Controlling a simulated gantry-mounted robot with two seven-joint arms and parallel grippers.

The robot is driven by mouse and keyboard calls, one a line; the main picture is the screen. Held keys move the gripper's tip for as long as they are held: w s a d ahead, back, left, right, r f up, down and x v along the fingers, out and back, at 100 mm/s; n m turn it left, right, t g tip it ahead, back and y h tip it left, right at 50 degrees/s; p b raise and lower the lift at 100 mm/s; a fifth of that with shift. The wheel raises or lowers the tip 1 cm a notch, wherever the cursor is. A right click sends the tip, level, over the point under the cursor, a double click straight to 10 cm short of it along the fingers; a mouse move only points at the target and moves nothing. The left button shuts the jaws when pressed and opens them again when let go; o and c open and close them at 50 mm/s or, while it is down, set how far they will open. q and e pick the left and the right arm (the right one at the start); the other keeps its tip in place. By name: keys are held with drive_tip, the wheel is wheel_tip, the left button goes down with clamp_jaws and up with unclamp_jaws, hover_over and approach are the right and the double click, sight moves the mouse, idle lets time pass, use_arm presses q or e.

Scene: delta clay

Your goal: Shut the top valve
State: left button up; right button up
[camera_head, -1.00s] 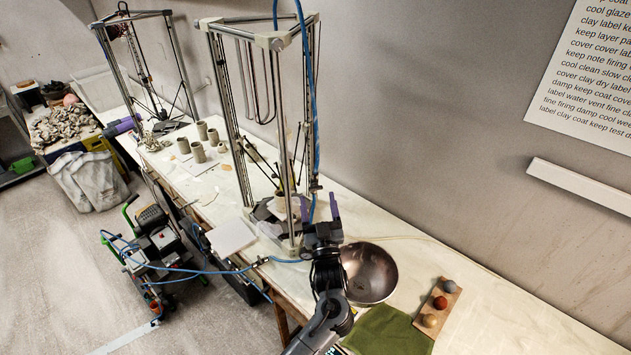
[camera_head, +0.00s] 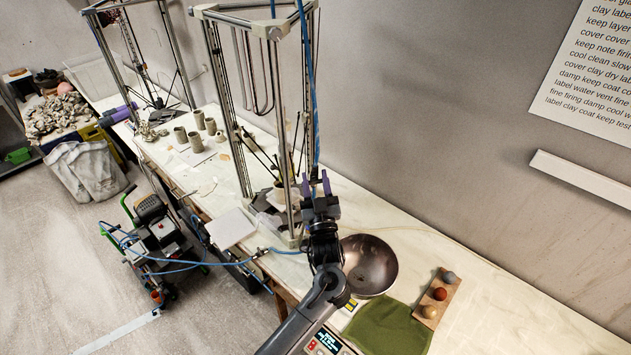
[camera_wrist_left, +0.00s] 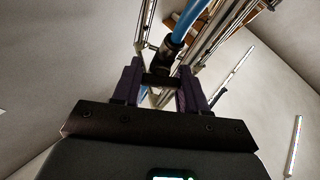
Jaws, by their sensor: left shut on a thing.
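The top valve (camera_wrist_left: 160,79) is a small dark fitting with a bar-like part, at the lower end of the blue hose (camera_wrist_left: 187,22) in the left wrist view. In the left wrist view my left gripper (camera_wrist_left: 159,84) is shut on the valve's dark bar, one finger on each side. The fingers hide much of the valve in the head view. My right gripper is not in view.
Clay cups (camera_head: 195,141) stand left of the near frame. A wheeled machine (camera_head: 158,240) is on the floor.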

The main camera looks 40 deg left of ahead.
use_arm(q)
drive_tip(key=shift+r+m+p, duration=0.2)
drive_tip(key=shift+m+p, duration=0.2)
drive_tip(key=shift+m, duration=0.1)
drive_tip(key=shift+c, duration=0.4)
drive_tip(key=shift+m+t+h+p, duration=0.55)
drive_tip(key=shift+m+t+h, duration=0.2)
drive_tip(key=shift+m, duration=0.35)
drive_tip(key=shift+f, duration=0.2)
drive_tip(key=o, duration=1.1)
drive_tip(key=shift+c, duration=0.2)
